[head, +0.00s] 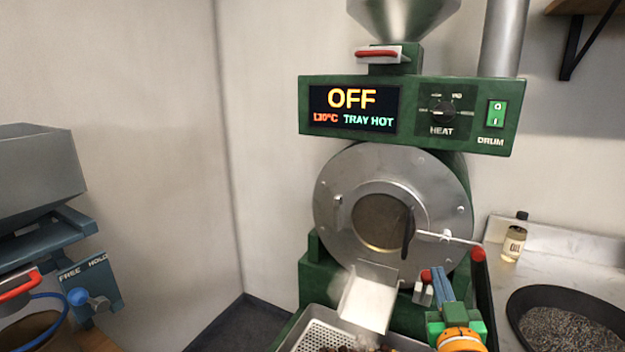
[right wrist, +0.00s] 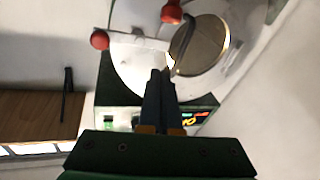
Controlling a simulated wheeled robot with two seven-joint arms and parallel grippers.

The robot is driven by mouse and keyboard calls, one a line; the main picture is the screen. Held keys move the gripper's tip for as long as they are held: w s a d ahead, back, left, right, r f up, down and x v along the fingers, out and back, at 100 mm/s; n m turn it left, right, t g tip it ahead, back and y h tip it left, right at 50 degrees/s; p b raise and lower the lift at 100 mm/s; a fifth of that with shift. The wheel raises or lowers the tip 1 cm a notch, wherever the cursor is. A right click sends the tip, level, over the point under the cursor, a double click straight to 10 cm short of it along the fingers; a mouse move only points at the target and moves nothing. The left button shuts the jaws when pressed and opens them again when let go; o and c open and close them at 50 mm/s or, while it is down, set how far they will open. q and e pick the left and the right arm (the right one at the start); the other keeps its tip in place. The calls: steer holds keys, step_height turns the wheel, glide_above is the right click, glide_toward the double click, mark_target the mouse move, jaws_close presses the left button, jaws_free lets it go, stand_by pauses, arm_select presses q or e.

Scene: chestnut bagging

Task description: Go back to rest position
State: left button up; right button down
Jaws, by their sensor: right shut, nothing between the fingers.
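My right gripper (head: 436,272) is low in the head view, in front of the roaster's lower right side, with blue fingers on a green body. In the right wrist view my right gripper (right wrist: 160,73) is shut, its fingers together and empty. The green roaster (head: 308,262) stands beyond it, with a round steel front (head: 335,165) and a lever ending in a red knob (head: 478,254). In the head view the fingers are below the lever; contact is not visible. My left gripper is not in view.
The roaster's display (head: 352,108) reads OFF, 130°C, TRAY HOT. A steel chute (head: 368,300) slopes to a perforated tray (head: 318,338) holding brown pieces. At right are an oil bottle (head: 515,240) and a dark pan (head: 550,292). A blue FREE/HOLD device (head: 92,280) is at left.

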steer(key=s+a+f+n+g+y, duration=0.1)
steer(key=s+a+f+g+y, duration=0.2)
steer(key=s+f, duration=0.45)
steer(key=s+a+f+n+g, duration=0.1)
steer(key=s+a+f+g, duration=0.3)
steer(key=f, duration=0.7)
steer(key=s+a+f+g+y, duration=0.1)
steer(key=s+f+g, duration=0.35)
steer(key=s, duration=0.45)
steer(key=s+a+f+g+y, duration=0.1)
steer(key=s+a+f+g, duration=0.1)
steer(key=s+f+g, duration=0.45)
steer(key=s+f+t, duration=0.1)
steer(key=s+f, duration=0.3)
steer(key=f, duration=1)
steer(key=s+d+f, duration=0.2)
steer(key=s+f, duration=0.8)
steer(key=s, duration=0.1)
steer(key=shift+s+d+n+g+h, duration=0.25)
steer(key=shift+s+n+g+h, duration=0.05)
steer(key=shift+s+n+g, duration=0.1)
